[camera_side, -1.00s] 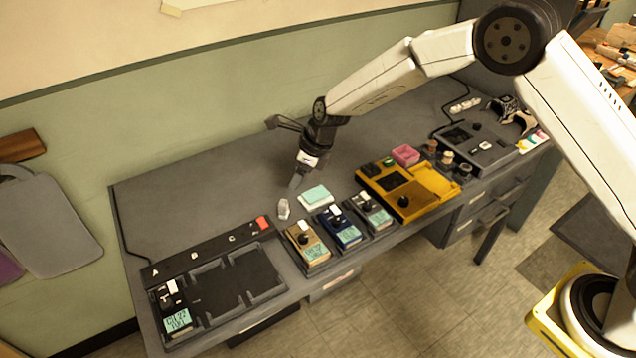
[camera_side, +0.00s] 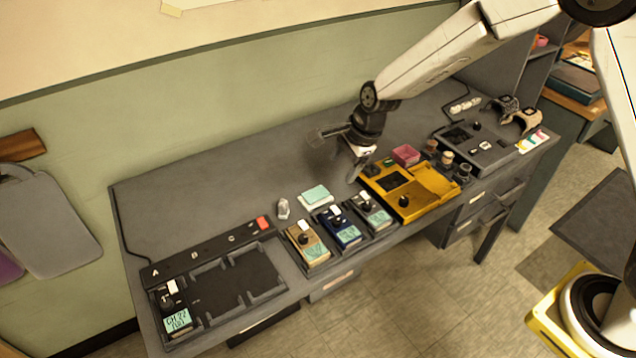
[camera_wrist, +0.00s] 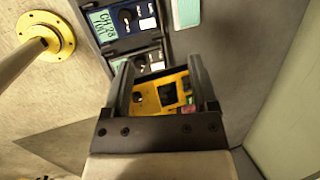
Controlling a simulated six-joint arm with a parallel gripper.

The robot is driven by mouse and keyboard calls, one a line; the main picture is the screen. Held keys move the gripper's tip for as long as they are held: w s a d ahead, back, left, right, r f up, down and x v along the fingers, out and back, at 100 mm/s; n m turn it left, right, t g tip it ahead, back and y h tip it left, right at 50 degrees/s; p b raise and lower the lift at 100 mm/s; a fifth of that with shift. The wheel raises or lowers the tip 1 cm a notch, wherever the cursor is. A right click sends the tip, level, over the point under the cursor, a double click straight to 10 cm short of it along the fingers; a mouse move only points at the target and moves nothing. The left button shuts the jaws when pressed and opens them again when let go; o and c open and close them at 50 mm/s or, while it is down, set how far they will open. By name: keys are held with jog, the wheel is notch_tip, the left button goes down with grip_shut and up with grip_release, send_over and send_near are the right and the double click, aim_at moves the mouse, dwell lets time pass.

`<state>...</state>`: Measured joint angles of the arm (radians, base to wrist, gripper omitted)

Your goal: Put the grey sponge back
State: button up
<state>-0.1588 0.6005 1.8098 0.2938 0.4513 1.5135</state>
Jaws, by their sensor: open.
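I cannot pick out a grey sponge for certain in either view. A small pale grey, upright lump (camera_side: 283,208) stands on the desk left of the pale green pad, but what it is does not show clearly. The yellow station (camera_side: 425,190) has a dark square panel, a black knob and an empty-looking sloped tray. My gripper (camera_side: 357,178) is above the desk at the yellow station's left end. In the wrist view my gripper (camera_wrist: 162,60) is open, with nothing held between its fingers. The yellow station (camera_wrist: 150,105) shows below and between them.
Several label-faced units (camera_side: 341,228) stand along the front edge. A black rack (camera_side: 240,280) with empty bays lies at left. A pale green pad (camera_side: 315,196), a pink box (camera_side: 405,154) and a dark console (camera_side: 480,150) are also on the desk. The back strip is clear.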

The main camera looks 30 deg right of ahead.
jog(key=s+d+r+n+h, duration=0.1)
jog(key=s+d+n, duration=0.4)
jog(key=s+n, duration=0.4)
jog(key=s+d+r+n+h, duration=0.1)
jog(key=s+d+r+n, duration=0.1)
jog(key=s+d+n, duration=0.3)
jog(key=s+n, duration=0.4)
jog(key=s, duration=0.3)
jog(key=shift+s, duration=0.2)
